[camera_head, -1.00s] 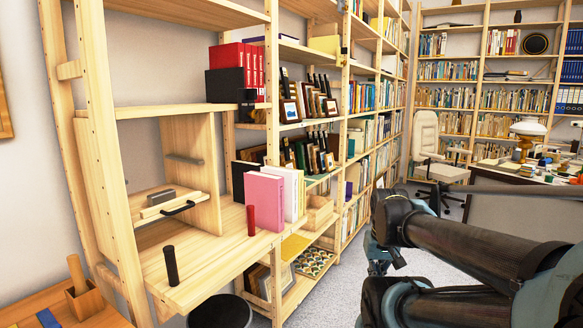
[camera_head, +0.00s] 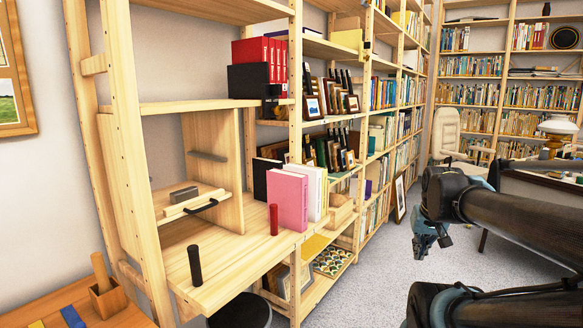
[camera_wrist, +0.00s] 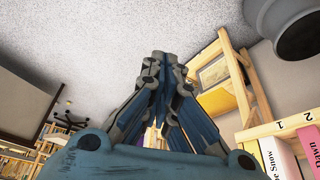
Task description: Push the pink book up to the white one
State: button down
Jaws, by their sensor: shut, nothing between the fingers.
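The pink book (camera_head: 288,200) stands upright on the wooden shelf board, near its front edge. The white book (camera_head: 314,192) stands upright just to its right and a little behind; I cannot tell whether they touch. My gripper (camera_head: 424,244) hangs over the floor to the right, well away from the books. In the wrist view my gripper (camera_wrist: 170,58) has its fingers together with nothing between them. There the pink book (camera_wrist: 276,158) and the white book (camera_wrist: 311,148) show at the lower right edge, partly cut off, beside shelf labels.
A dark red cylinder (camera_head: 273,219) stands just left of the pink book. A black cylinder (camera_head: 195,265) stands near the shelf board's front left. A black book (camera_head: 265,178) is behind the pink one. A shelf post (camera_head: 295,110) rises behind the books. The carpet (camera_head: 375,285) is clear.

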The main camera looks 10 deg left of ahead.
aim_at(290, 174)
jog(key=w+a+r+m+y, duration=0.1)
jog(key=w+a+r, duration=0.4)
jog(key=w+r, duration=0.2)
jog(key=w+a+r+m, duration=0.1)
jog(key=w+a+r, duration=0.3)
jog(key=w+r, duration=0.3)
jog(key=w+a+r+m+g, duration=0.1)
jog(key=w+a+r+g, duration=0.1)
jog(key=a, duration=0.6)
jog(key=w+a+r+g, duration=0.2)
jog(key=w+a, duration=0.1)
jog(key=a, duration=0.6)
jog(key=w+a+r+m+g, duration=0.1)
jog(key=w+a+r, duration=0.1)
jog(key=a, duration=0.7)
jog(key=shift+w+m+g, duration=0.3)
jog(key=shift+w+g, duration=0.1)
jog(key=shift+w, duration=0.4)
jog(key=s+a, duration=0.1)
jog(key=s, duration=0.2)
jog(key=s+a, duration=0.2)
jog(key=s, duration=0.2)
jog(key=s+a, duration=0.2)
jog(key=s, duration=0.1)
jog(key=shift+s+a, duration=0.15)
jog(key=shift+s, duration=0.25)
jog(key=shift+s+a+f, duration=0.1)
jog(key=shift+s+f, duration=0.1)
jog(key=shift+w+f, duration=0.1)
jog(key=shift+f, duration=0.5)
